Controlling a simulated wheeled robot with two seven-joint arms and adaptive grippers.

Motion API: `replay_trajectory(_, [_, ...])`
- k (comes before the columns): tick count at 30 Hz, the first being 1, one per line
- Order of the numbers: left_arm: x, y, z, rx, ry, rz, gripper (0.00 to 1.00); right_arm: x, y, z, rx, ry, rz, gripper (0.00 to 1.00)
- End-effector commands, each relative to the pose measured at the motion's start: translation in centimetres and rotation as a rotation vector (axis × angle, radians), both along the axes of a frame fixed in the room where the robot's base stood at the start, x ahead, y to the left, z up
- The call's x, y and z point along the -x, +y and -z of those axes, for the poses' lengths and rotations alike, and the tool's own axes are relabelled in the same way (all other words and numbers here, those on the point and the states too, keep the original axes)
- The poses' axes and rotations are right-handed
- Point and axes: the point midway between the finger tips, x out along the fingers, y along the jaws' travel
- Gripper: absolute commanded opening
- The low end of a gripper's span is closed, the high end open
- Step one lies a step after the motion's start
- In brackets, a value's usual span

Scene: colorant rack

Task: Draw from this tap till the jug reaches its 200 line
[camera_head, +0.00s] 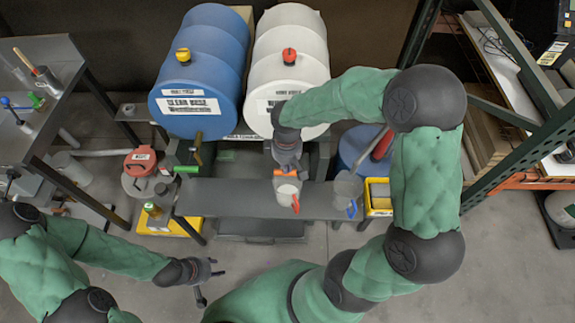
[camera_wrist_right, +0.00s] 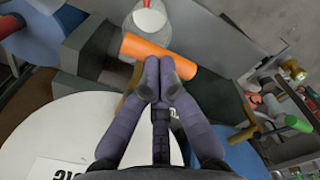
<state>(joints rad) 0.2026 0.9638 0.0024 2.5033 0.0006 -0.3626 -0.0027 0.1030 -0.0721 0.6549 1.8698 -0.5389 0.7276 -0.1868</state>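A pale jug (camera_head: 287,190) with a red handle stands on the grey bench below the white barrel (camera_head: 290,62); it also shows in the right wrist view (camera_wrist_right: 150,22). Its 200 line and liquid level are too small to read. The tap's orange cylinder (camera_wrist_right: 158,54) sits beside the jug's top. My right gripper (camera_wrist_right: 160,80) has its fingertips together at the orange cylinder, with a brown lever (camera_wrist_right: 131,106) close behind one finger; whether they touch is unclear. My left gripper (camera_head: 212,280) is open and empty, over the floor in front of the bench.
A grey jug (camera_head: 347,187) with a blue handle stands right on the bench (camera_head: 235,197). A red-lidded can (camera_head: 140,161) and yellow tray (camera_head: 180,222) lie left. Shelving stands right.

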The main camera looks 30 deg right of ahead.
Motion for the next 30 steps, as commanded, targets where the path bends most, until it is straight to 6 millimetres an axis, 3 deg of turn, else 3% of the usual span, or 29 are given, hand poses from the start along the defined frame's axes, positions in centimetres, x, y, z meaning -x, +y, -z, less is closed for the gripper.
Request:
replay_trajectory(19, [0.0,0.0,-4.0,0.0,0.0,0.0,0.4,-0.1,0.0,-5.0,0.0,-0.002,0.0,0.0])
replay_trajectory(30, [0.0,0.0,-3.9,0.0,0.0,0.0,0.4,0.0,0.0,-5.0,0.0,-0.001,0.0,0.0])
